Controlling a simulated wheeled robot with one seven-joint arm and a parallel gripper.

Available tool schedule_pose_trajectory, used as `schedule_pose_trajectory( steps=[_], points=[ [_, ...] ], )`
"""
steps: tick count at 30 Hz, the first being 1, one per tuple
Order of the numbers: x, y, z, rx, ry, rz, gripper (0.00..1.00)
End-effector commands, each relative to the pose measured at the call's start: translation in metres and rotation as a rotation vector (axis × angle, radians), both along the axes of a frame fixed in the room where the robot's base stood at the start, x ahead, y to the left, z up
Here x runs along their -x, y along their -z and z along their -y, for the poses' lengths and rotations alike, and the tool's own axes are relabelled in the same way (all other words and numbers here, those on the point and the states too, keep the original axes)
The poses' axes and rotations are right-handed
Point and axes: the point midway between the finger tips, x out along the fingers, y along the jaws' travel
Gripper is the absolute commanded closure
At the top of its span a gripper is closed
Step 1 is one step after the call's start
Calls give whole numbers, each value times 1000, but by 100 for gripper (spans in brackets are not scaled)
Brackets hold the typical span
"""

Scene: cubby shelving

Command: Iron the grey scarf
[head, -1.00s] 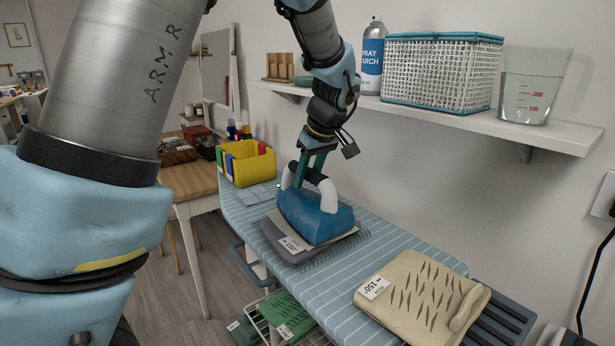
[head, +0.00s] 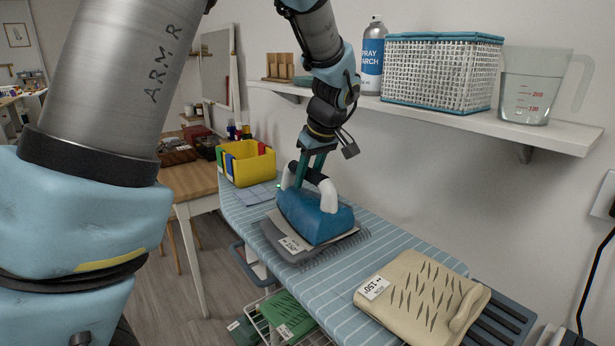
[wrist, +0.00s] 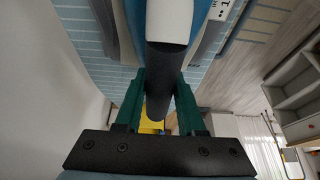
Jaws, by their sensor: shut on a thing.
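A blue iron (head: 314,215) with a white and black handle sits on the grey scarf (head: 290,250) on the striped ironing board (head: 340,285). The scarf shows as grey layers around the iron's base, with a fringed edge and a tag reading 150; the iron hides its middle. My gripper (head: 309,172) is shut on the iron's handle from above. In the wrist view the green fingers (wrist: 157,105) stand on either side of the dark handle bar (wrist: 165,70).
A cream folded garment (head: 420,298) tagged 150 lies at the board's near right end. A wall shelf (head: 470,118) with a white basket (head: 440,75), spray starch (head: 373,60) and a measuring jug (head: 530,90) overhangs the back.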

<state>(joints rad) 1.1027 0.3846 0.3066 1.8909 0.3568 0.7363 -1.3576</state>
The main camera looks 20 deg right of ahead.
Motion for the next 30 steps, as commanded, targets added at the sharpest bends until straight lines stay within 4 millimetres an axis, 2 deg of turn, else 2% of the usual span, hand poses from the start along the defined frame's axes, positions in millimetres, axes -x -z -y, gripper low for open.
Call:
schedule_pose_trajectory(
  steps=[24, 30],
  points=[
    [-1, -60, 1, 4, 0, 4, 100],
    [-1, -63, 1, 3, 1, 3, 100]
  ],
)
